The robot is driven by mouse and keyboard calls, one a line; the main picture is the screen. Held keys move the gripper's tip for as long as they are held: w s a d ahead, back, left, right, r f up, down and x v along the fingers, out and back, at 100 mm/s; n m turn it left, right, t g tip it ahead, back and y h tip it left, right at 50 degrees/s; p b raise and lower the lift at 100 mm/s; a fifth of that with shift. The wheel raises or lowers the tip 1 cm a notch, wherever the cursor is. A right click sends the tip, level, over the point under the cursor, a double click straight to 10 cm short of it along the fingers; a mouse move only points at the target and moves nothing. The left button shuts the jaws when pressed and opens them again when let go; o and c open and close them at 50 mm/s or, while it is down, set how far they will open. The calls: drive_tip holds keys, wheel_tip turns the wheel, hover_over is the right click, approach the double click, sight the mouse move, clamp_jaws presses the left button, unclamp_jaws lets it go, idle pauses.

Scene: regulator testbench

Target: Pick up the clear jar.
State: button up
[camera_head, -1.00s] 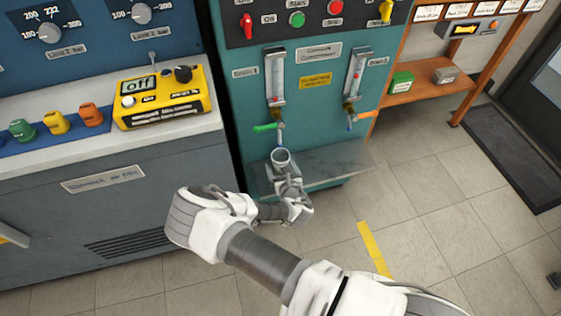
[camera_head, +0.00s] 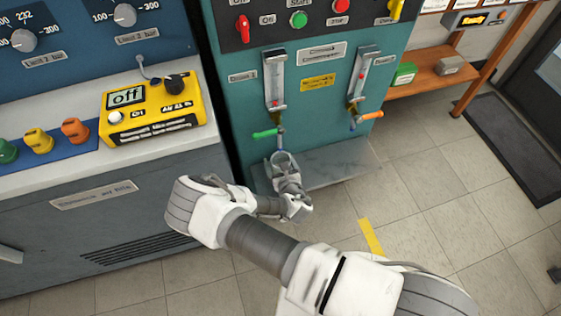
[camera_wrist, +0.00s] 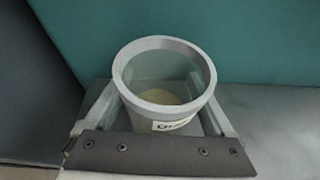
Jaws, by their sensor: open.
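The clear jar (camera_wrist: 165,85) has a thick grey rim, a pale yellowish layer at the bottom and a white label on its near side. It stands upright between the two fingers of my gripper (camera_wrist: 162,108), which is open with one finger on each side. Whether either finger touches the glass I cannot tell. In the head view the jar (camera_head: 283,157) shows only as a ring on the grey shelf, in front of the teal panel. My gripper (camera_head: 287,174) there hides its lower part.
The grey shelf (camera_head: 340,165) is bare to the right of the jar. The teal panel (camera_head: 320,125) rises close behind, with a green-handled valve (camera_head: 266,134) just above the jar and an orange-handled valve (camera_head: 367,117) to the right. A grey cabinet (camera_head: 110,215) stands at left.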

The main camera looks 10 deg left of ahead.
drive_tip(key=c, duration=1.3)
drive_tip(key=shift+r, duration=0.25)
